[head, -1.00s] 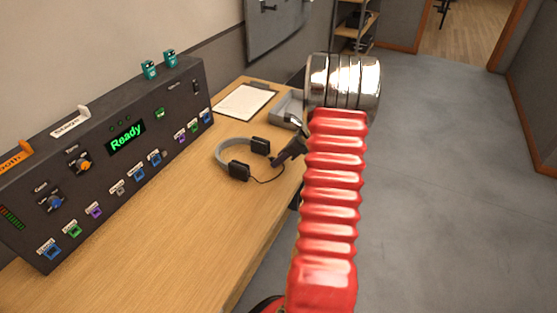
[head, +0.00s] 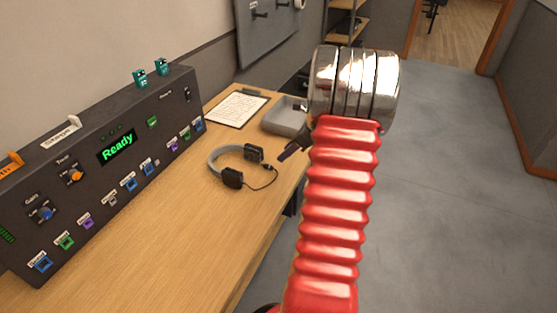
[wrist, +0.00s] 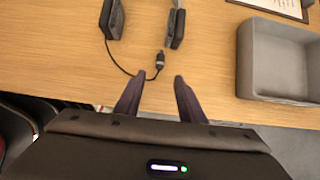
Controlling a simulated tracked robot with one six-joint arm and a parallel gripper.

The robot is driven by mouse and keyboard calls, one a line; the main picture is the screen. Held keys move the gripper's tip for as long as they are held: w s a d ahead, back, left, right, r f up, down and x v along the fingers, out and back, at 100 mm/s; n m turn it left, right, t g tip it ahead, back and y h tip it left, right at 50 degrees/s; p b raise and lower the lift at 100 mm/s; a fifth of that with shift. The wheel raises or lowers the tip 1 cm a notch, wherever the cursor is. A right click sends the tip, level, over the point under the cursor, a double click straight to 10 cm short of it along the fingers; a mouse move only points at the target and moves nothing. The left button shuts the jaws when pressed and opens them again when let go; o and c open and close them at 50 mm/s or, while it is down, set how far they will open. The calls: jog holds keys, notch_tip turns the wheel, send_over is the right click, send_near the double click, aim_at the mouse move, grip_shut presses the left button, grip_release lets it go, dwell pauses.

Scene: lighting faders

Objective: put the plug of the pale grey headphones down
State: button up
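The pale grey headphones (head: 217,160) with black ear cups lie on the wooden desk near its right edge. Their thin dark cable loops to a small dark plug (head: 267,167), which appears to lie on the desk beside the cups. The plug also shows in the wrist view (wrist: 160,62), just beyond my fingertips and between their lines. My gripper (wrist: 160,76) is open and empty, its two dark fingers apart. The cable runs close to the left fingertip; I cannot tell whether they touch. In the head view my gripper (head: 283,156) is partly hidden behind my arm.
A grey tray (wrist: 278,64) stands right of my gripper in the wrist view. A clipboard (head: 236,108) lies behind the headphones. A fader console (head: 110,165) with a "Ready" display fills the desk's left side. The front of the desk is clear.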

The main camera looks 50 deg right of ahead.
jog(key=v, duration=0.2)
jog(key=shift+s+d+r, duration=0.1)
jog(key=shift+s+r, duration=0.1)
jog(key=shift+r, duration=0.05)
dwell(0.4)
jog(key=w+a+r+n+g, duration=0.1)
jog(key=a+r+n, duration=0.35)
jog(key=a, duration=0.45)
jog(key=w+a+r+n, duration=0.1)
jog(key=a+r+n, duration=0.2)
jog(key=a+n, duration=0.35)
jog(key=w+a+r+n+g, duration=0.1)
jog(key=a+r+n, duration=0.25)
jog(key=a, duration=0.65)
jog(key=s+a+r+n+h, duration=0.1)
jog(key=s+a+n, duration=0.6)
jog(key=a+n, duration=0.2)
jog(key=s+a+r+n+t, duration=0.1)
jog(key=s+a+r+n, duration=0.1)
jog(key=s+a+n, duration=0.6)
jog(key=a+n, duration=0.1)
jog(key=a, duration=0.2)
jog(key=shift+h, duration=0.4)
